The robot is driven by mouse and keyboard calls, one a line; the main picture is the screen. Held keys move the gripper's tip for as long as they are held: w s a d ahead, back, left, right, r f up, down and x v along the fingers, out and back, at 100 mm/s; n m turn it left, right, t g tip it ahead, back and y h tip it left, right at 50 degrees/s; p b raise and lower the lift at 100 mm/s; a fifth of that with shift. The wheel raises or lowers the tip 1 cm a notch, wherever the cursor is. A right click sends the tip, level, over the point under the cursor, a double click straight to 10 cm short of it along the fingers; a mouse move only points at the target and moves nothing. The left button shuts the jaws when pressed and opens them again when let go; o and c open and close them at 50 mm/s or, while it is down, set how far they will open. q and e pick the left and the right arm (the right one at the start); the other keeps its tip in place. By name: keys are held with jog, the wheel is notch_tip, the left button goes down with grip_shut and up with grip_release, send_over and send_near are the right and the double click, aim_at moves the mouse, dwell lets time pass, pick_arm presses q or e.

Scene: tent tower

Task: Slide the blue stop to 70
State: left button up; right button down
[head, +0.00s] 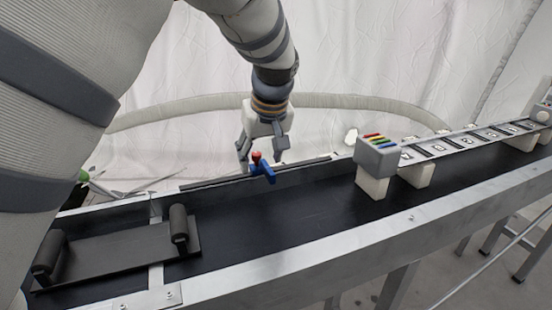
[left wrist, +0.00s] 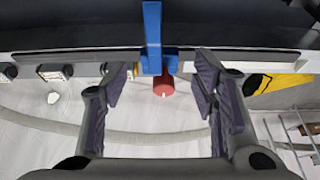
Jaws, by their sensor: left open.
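The blue stop (head: 264,172) sits on the rail along the far wall of the dark channel, left of its middle. It has a red knob (head: 256,156). My left gripper (head: 262,154) is open just above and behind the stop, with a finger to either side of the knob. In the left wrist view, the stop (left wrist: 152,38) reaches across the rail (left wrist: 225,57), and the red knob (left wrist: 163,86) lies between the spread fingers, apart from both. No readable 70 mark shows. My right gripper is out of view.
A grey block with coloured stripes (head: 378,155) stands in the channel to the right. Beyond it runs a raised strip of marked plates (head: 470,139). A black tray with two rollers (head: 120,250) lies at the left. The channel floor between is clear.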

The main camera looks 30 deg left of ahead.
pick_arm(q)
jog(key=shift+x, duration=1.05)
grip_shut()
jog(key=shift+w, duration=0.1)
